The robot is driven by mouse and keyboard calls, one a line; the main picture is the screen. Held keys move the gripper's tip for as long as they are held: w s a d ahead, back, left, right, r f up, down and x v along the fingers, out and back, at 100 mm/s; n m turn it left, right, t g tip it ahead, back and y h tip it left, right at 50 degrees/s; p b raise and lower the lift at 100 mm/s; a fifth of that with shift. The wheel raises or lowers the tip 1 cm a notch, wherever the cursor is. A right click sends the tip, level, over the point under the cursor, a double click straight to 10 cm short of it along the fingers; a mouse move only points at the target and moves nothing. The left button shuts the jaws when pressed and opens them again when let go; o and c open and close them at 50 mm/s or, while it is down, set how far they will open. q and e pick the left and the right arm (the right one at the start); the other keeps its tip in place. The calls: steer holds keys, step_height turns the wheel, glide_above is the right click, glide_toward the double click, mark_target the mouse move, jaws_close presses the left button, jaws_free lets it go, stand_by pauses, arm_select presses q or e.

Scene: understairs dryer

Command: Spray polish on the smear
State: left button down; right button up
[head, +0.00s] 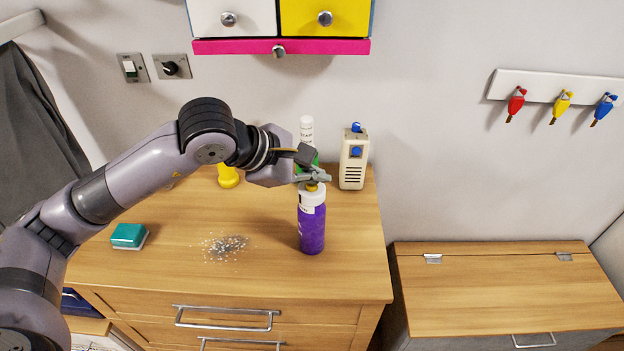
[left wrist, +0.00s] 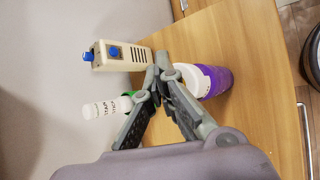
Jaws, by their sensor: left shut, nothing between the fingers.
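A purple spray can (head: 312,222) with a white top stands upright on the wooden dresser top, near its right side. It also shows in the left wrist view (left wrist: 216,80). The smear (head: 226,247) is a grey speckled patch on the dresser top, left of the can. My left gripper (head: 322,178) is at the top of the can, its fingers closed together with nothing between them. In the left wrist view the fingertips (left wrist: 159,72) meet beside the can's white top; I cannot tell whether they touch it. My right gripper is not in view.
Behind the can stand a white bottle with green (head: 306,129) and a beige box with blue knobs (head: 353,160). A yellow object (head: 228,176) and a teal sponge (head: 129,236) are on the dresser. A drawer unit (head: 279,46) hangs above. A lower chest (head: 500,290) stands right.

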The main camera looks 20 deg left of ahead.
mark_target(313, 186)
arm_select(q)
steer(key=shift+r, duration=0.2)
steer(key=shift+r+p, duration=1.25)
steer(key=shift+r, duration=1.85)
steer(key=shift+w+a, duration=0.1)
